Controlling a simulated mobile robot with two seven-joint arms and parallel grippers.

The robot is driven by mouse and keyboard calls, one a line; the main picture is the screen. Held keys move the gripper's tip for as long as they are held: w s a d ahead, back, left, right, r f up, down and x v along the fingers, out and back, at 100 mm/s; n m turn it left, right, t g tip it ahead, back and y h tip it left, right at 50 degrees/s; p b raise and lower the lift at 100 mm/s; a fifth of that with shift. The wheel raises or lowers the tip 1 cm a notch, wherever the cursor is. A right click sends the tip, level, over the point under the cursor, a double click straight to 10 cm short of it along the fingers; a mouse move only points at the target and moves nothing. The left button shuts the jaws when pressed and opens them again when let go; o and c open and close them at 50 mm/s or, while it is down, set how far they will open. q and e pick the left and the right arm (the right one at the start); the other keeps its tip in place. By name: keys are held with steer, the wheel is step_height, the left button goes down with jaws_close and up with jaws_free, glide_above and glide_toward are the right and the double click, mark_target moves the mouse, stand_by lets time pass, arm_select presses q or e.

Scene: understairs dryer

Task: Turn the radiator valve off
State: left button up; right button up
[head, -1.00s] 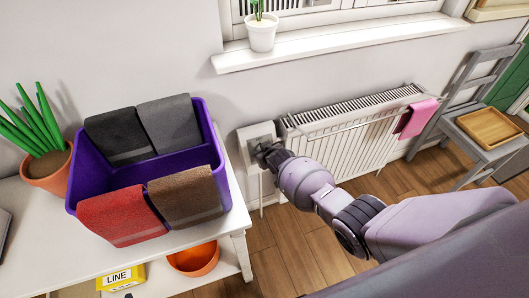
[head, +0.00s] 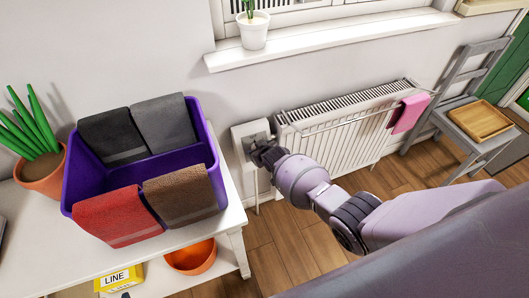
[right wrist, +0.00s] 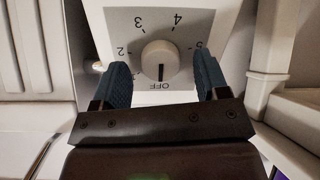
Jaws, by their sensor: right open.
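The knob's black mark points at OFF. In the head view the plate (head: 238,136) is on the wall left of the white radiator (head: 335,135), and my right gripper (head: 262,149) covers part of it. In the right wrist view my right gripper (right wrist: 162,68) is open, with one blue finger on each side of the knob and a visible gap to both. My left gripper is not in view.
A white table (head: 232,222) with a purple crate (head: 180,160) of folded towels stands left of the valve. A pink cloth (head: 409,113) hangs on the radiator rail. A grey chair (head: 465,125) holds a wooden tray (head: 480,122). Wooden floor (head: 285,245) is bare below.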

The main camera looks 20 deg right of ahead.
steer(key=p+v, duration=0.4)
steer(key=v, duration=0.6)
steer(key=shift+a+r, duration=0.1)
stand_by(0.3)
step_height(320, 180, up, 8)
steer(key=w+a+t, duration=0.1)
steer(key=w+t, duration=0.1)
steer(key=s+d+r+t, duration=0.1)
steer(key=s+r, duration=0.3)
steer(key=s, duration=0.3)
steer(key=s+d+f+m+g, duration=0.1)
steer(key=s+d+f, duration=0.1)
steer(key=s, duration=1)
steer(key=s+d+f+m+h, duration=0.1)
steer(key=s+d, duration=0.3)
steer(key=s, duration=0.8)
steer(key=shift+d+f+g, duration=0.3)
steer(key=shift+f+g, duration=0.1)
steer(key=shift+f, duration=0.3)
